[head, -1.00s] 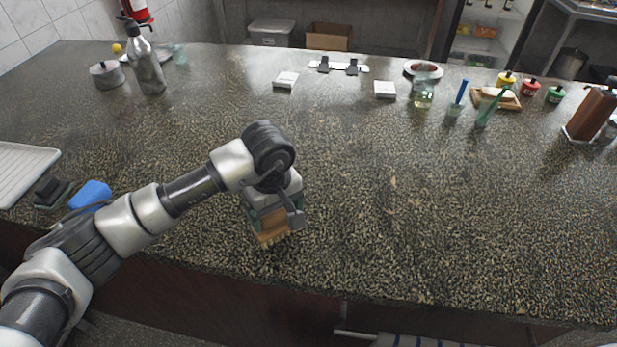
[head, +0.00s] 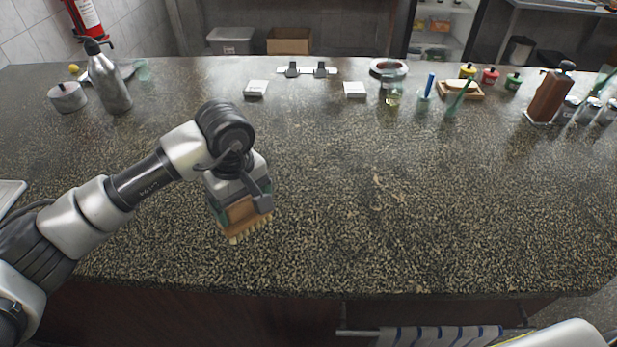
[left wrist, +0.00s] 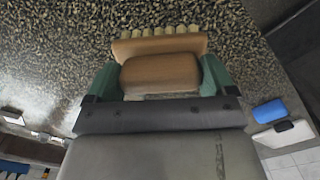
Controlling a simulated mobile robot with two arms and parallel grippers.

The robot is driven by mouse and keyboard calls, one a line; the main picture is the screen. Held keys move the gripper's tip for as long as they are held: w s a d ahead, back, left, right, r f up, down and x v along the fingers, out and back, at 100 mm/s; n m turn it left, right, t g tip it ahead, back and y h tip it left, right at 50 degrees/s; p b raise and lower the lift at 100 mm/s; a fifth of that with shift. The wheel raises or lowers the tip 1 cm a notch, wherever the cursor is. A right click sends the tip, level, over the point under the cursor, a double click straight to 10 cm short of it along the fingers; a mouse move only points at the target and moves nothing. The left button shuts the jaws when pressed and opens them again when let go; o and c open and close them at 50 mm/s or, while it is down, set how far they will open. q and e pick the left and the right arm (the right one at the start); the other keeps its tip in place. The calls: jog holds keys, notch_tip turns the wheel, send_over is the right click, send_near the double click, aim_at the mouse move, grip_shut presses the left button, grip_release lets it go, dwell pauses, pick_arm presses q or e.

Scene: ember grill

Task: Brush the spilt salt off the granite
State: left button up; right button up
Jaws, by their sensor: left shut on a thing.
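My left gripper (head: 239,203) is shut on a wooden brush (head: 243,213) with pale bristles, over the front left part of the granite counter (head: 330,225). In the left wrist view the brush (left wrist: 160,73) sits between the green fingertips, bristles pointing away from the gripper. I cannot tell whether the bristles touch the granite. The spilt salt is hard to make out against the speckled stone; a faint pale patch (head: 385,192) right of the brush may be some of it. My right gripper is not in view.
A metal bottle (head: 108,80) and a round pot (head: 67,97) stand at the back left. Small white boxes (head: 256,88), a glass jar (head: 391,97) and a brown dispenser (head: 549,97) stand along the back. A striped towel (head: 440,337) hangs below the front edge.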

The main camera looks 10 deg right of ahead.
pick_arm(q)
jog(key=shift+r+p, duration=0.3)
jog(key=shift+r, duration=0.95)
